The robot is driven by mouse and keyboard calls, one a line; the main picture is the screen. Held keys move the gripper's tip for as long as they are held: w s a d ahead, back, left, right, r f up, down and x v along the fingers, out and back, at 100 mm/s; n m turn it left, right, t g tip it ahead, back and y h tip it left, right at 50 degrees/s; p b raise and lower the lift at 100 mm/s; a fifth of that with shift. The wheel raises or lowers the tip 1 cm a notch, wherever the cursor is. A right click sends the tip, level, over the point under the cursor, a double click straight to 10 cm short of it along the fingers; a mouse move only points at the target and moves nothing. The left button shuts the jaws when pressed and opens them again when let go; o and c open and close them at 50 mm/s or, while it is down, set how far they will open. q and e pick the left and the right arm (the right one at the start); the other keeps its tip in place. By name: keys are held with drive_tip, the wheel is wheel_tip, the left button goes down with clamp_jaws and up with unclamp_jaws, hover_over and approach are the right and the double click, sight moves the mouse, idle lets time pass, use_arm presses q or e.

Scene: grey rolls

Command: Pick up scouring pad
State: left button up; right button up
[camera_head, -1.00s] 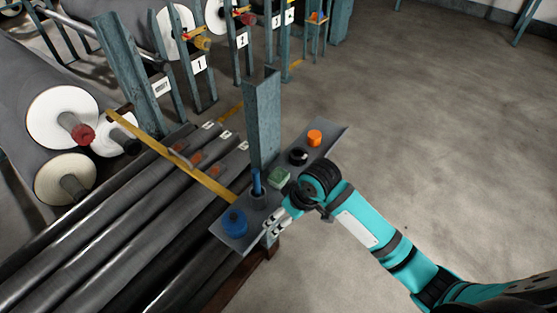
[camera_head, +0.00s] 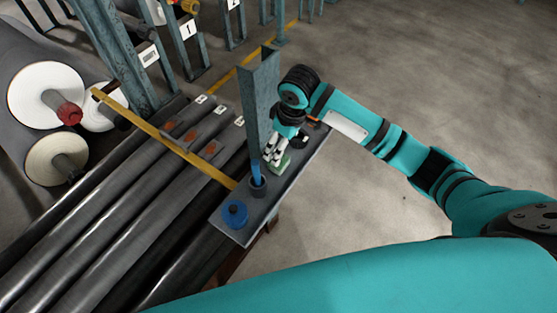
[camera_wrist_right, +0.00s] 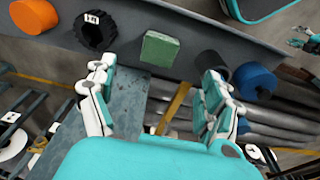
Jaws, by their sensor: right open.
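The green scouring pad (camera_head: 283,166) lies on a narrow grey shelf (camera_head: 294,178) and is partly covered by my right gripper (camera_head: 274,158) in the head view. In the right wrist view the whole pad (camera_wrist_right: 160,48) shows as a green block, a little beyond the gap between the open, empty fingers of my right gripper (camera_wrist_right: 160,68). The fingers stand apart on either side of the pad's line; I cannot tell that they touch it. Part of my left gripper (camera_wrist_right: 303,38) shows small at the right edge of the wrist view; its opening is unclear.
A black ring (camera_wrist_right: 96,30) and an orange roll (camera_wrist_right: 34,16) lie on one side of the pad. A dark cup (camera_head: 258,188) with a blue stick and a blue roll (camera_head: 235,214) are on the other. A steel post (camera_head: 258,100) rises close beside my gripper. Long grey rolls lie left.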

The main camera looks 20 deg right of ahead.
drive_tip(key=f, duration=0.4)
drive_tip(key=shift+w+a+f, duration=0.15)
drive_tip(key=shift+w+f, duration=0.15)
drive_tip(key=shift+w, duration=0.1)
drive_tip(key=shift+f, duration=0.25)
drive_tip(key=shift+a+f+p, duration=0.1)
drive_tip(key=shift+f+p, duration=0.4)
drive_tip(key=shift+f, duration=0.1)
drive_tip(key=f, duration=0.3)
drive_tip(key=shift+w+a+f+p, duration=0.15)
drive_tip(key=shift+w+f+p, duration=0.1)
drive_tip(key=shift+f+p, duration=0.05)
drive_tip(key=shift+f, duration=0.2)
drive_tip(key=shift+c, duration=0.6)
use_arm(q)
drive_tip(key=shift+w+d+r, duration=0.1)
drive_tip(key=shift+w+r, duration=0.15)
drive_tip(key=shift+r, duration=0.25)
drive_tip(key=shift+w+d+r, duration=0.1)
drive_tip(key=shift+w+r, duration=0.15)
drive_tip(key=shift+r, duration=0.2)
use_arm(e)
drive_tip(key=c, duration=1.1)
